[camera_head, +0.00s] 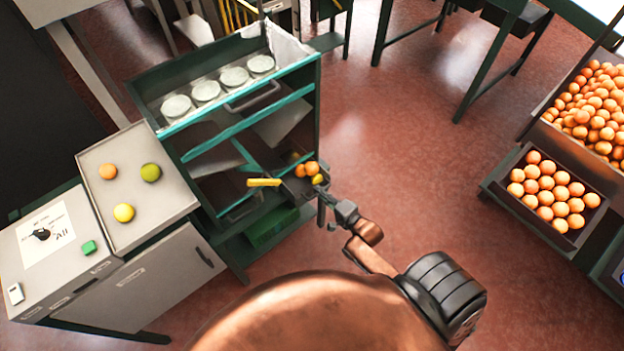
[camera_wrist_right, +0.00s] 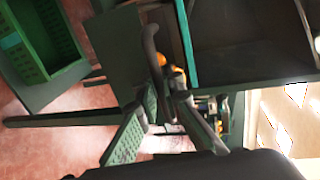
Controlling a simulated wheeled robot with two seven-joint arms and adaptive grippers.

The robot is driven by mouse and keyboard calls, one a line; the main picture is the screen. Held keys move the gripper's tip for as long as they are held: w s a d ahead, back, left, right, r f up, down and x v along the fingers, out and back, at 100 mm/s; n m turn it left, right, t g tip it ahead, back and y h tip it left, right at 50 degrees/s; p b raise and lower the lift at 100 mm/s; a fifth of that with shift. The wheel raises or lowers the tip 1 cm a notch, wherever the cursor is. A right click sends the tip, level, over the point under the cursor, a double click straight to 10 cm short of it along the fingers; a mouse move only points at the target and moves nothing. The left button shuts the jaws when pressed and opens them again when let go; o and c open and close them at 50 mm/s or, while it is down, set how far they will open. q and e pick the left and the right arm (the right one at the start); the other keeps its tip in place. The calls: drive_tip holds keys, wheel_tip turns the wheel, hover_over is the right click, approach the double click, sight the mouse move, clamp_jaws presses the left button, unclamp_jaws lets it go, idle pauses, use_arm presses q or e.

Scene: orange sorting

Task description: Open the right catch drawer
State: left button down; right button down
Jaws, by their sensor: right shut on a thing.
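The right catch drawer (camera_head: 289,187) is a dark drawer low at the right of the green rack. It stands out from the rack at least partly, with a few orange and yellow fruits (camera_head: 312,169) showing inside. My right gripper (camera_head: 325,208) is at its front. In the right wrist view the curved grey handle (camera_wrist_right: 150,45) runs down between the fingers of my right gripper (camera_wrist_right: 160,118), which is shut on it. Orange fruit (camera_wrist_right: 176,72) shows behind the handle. How far the drawer is out is hard to tell. My left gripper is out of view.
The green rack (camera_head: 318,100) holds several pale round discs on top. A yellow bar (camera_head: 263,182) lies beside the drawer. A tray (camera_head: 165,208) with three fruits stands left on a cabinet. A crate of oranges (camera_head: 520,205) stands right.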

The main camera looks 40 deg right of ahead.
drive_tip(key=f+p+v, duration=0.1)
drive_tip(key=p+v, duration=0.1)
drive_tip(key=v, duration=0.4)
drive_tip(key=shift+s, duration=0.55)
drive_tip(key=shift+d+f, duration=0.1)
drive_tip(key=shift+f, duration=0.05)
drive_tip(key=c, duration=2.1)
unclamp_jaws()
drive_tip(key=v, duration=1.2)
drive_tip(key=shift+d, duration=0.1)
